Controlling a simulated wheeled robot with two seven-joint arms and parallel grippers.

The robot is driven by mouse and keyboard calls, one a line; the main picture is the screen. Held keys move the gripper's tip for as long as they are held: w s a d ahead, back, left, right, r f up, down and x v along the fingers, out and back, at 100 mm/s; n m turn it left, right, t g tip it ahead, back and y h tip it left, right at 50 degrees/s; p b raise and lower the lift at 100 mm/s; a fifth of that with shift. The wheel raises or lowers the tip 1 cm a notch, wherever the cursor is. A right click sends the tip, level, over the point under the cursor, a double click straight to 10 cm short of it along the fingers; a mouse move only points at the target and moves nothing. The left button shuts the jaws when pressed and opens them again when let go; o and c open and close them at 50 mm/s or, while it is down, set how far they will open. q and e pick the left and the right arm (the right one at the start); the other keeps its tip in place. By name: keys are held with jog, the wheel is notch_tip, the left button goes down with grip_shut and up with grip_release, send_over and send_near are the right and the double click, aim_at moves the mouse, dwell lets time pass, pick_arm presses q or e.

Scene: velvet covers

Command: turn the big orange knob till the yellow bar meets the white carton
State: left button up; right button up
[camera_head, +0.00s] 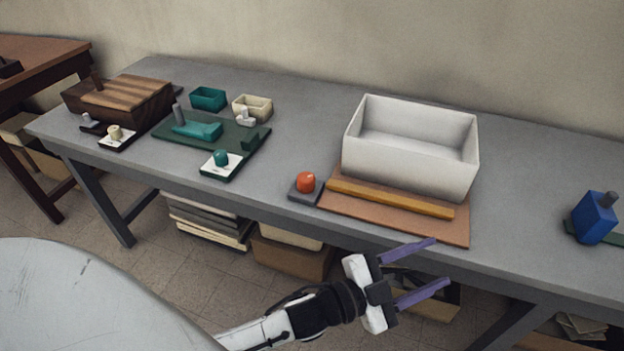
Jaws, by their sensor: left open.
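The orange knob (306,181) sits on a small dark grey base (305,195) near the table's front edge. The yellow bar (390,199) lies across a brown board (440,229) just right of the knob. The white carton (412,168) is an open box standing behind the bar; the bar runs close along its front, and I cannot tell whether they touch. My left gripper (432,263) is open and empty, in front of the table's front edge, below and right of the knob. Its two purple fingers point right. My right gripper is not in view.
On the left of the grey table (310,130) stand a wooden box (120,100), a green board (190,148) with a teal knob (221,157), and teal and cream bins. A blue block (594,218) stands far right. Boxes lie under the table.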

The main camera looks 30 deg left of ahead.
pick_arm(q)
jog(key=w+d+r+m+g+h+b, duration=0.15)
jog(key=d+r+m+g+h, duration=0.25)
jog(key=d+r+m+h, duration=0.5)
jog(key=m+g+y+b, duration=1)
jog(key=m+y, duration=0.9)
jog(key=m, duration=0.5)
send_near(306, 177)
jog(key=shift+g, duration=0.5)
jog(key=f, duration=0.5)
jog(key=w+f, duration=0.1)
jog(key=f, duration=0.1)
jog(key=shift+a+f+b, duration=0.1)
jog(key=shift+f+b, duration=0.2)
jog(key=shift+f, duration=0.5)
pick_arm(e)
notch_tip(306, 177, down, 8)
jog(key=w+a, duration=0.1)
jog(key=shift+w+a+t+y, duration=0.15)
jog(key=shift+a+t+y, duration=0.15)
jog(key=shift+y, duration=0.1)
